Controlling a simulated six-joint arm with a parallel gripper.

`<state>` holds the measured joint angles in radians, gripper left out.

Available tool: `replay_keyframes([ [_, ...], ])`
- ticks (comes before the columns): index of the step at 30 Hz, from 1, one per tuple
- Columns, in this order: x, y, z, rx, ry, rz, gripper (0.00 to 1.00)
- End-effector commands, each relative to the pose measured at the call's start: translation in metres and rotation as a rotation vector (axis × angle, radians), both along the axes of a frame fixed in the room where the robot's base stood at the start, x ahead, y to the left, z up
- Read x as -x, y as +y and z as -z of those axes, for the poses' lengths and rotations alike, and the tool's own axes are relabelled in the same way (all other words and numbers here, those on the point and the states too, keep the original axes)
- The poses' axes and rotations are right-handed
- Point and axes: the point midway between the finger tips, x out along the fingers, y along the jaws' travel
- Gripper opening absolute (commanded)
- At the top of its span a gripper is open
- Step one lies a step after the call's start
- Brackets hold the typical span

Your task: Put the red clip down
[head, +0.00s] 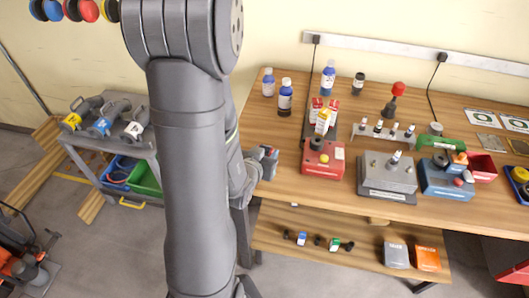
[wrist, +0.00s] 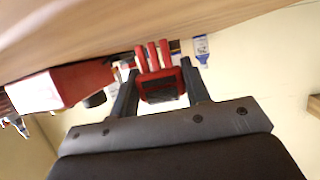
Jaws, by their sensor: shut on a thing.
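My gripper (wrist: 160,85) is shut on the red clip (wrist: 158,77), which sits between its two fingers in the wrist view. The clip has several red prongs pointing away from the gripper and a dark middle. In the head view my gripper (head: 266,160) is beside the left part of the wooden bench (head: 350,208). The clip is very small there and partly hidden by the gripper. I cannot tell whether the clip touches the bench.
A red box with a yellow button (head: 323,158) stands right of my gripper. It also shows in the wrist view (wrist: 80,82). Bottles (head: 285,98) stand farther back. A grey box (head: 387,174) and a blue device (head: 446,180) stand farther right. The bench's front-left surface looks bare.

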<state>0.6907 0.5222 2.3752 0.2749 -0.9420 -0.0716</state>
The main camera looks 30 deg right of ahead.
Motion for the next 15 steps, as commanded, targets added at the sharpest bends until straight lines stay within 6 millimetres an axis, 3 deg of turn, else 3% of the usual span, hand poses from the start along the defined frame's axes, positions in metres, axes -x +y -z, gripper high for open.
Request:
replay_keyframes([
  [11,0.0001,0.0,0.0045,-0.002,0.001,0.0,0.21],
  [12,-0.0001,-0.0001,0.005,-0.001,0.0,0.0,0.45],
  [15,0.0,0.0,0.0043,-0.001,-0.001,0.0,0.65],
])
